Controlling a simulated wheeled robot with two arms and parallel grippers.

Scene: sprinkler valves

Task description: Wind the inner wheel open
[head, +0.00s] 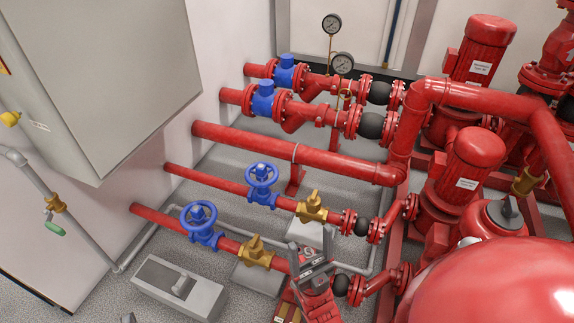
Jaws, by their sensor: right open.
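Two blue handwheels sit on red pipes left of centre. One wheel (262,175) is farther back; the other wheel (199,214) is nearer and to the left. I cannot tell for certain which the task calls inner. Both stand above blue valve bodies, and their turned position cannot be read. My right gripper (311,246) is open at the lower middle, over the near pipe's right end. It is to the right of both wheels, apart from them, with nothing seen between its fingers. My left gripper is not in view.
A grey box (178,287) lies on the floor at lower left. A large grey cabinet (105,75) stands at left. Red pumps (470,165) and a red tank (495,285) crowd the right.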

